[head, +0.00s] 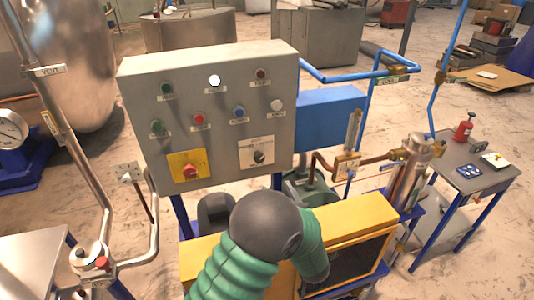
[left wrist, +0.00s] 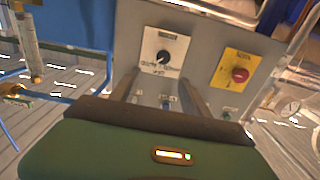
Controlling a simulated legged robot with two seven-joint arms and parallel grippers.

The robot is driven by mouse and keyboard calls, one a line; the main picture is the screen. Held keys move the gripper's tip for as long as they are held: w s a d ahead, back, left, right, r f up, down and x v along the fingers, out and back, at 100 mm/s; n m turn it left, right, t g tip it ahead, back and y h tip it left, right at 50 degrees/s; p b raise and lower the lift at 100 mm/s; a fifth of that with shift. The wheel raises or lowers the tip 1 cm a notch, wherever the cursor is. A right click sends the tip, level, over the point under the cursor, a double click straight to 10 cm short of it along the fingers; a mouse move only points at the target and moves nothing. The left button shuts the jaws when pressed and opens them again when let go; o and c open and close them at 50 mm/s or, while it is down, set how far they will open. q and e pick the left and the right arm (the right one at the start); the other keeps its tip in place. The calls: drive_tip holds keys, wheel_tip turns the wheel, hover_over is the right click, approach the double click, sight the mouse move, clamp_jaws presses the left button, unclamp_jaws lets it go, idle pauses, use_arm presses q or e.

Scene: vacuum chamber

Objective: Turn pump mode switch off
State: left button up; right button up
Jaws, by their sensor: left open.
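The pump mode switch appears to be the black rotary knob (head: 259,157) on a white plate at the lower right of the grey control panel (head: 225,125). In the left wrist view the panel is turned upside down, and the knob (left wrist: 163,57) sits at upper middle on its plate. The knob's setting is too small to read. My left gripper (left wrist: 160,78) is open and empty, its two dark fingers spread below the knob in that view and apart from it. In the head view my left arm rises below the panel, and its fingers cannot be made out. My right gripper is not in view.
A red knob (head: 190,171) on a yellow plate sits left of the switch. Several small buttons and lamps fill the panel above. A yellow-framed machine (head: 345,233) stands below. Blue pipes (head: 340,77) and copper fittings (head: 346,165) are at the right. Steel pipes (head: 85,165) stand left.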

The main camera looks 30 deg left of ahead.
use_arm(q)
drive_tip(key=p, duration=0.3)
approach(260, 159)
drive_tip(key=w+a, duration=0.1)
drive_tip(key=a, duration=0.2)
drive_tip(key=w+a+p, duration=0.1)
drive_tip(key=w, duration=0.1)
drive_tip(key=w+a, duration=0.2)
drive_tip(key=shift+w+a+p, duration=0.15)
drive_tip(key=shift+w+p, duration=0.1)
drive_tip(key=shift+p, duration=0.15)
drive_tip(key=shift+w+a, duration=0.1)
drive_tip(key=shift+w, duration=0.3)
drive_tip(key=shift+s+r, duration=0.1)
drive_tip(key=shift+s, duration=0.1)
drive_tip(key=shift+a, duration=0.15)
drive_tip(key=shift+c, duration=0.5)
drive_tip(key=shift+a, duration=0.3)
drive_tip(key=c, duration=0.9)
drive_tip(key=shift+w+d, duration=0.1)
drive_tip(key=shift+d, duration=0.05)
clamp_jaws()
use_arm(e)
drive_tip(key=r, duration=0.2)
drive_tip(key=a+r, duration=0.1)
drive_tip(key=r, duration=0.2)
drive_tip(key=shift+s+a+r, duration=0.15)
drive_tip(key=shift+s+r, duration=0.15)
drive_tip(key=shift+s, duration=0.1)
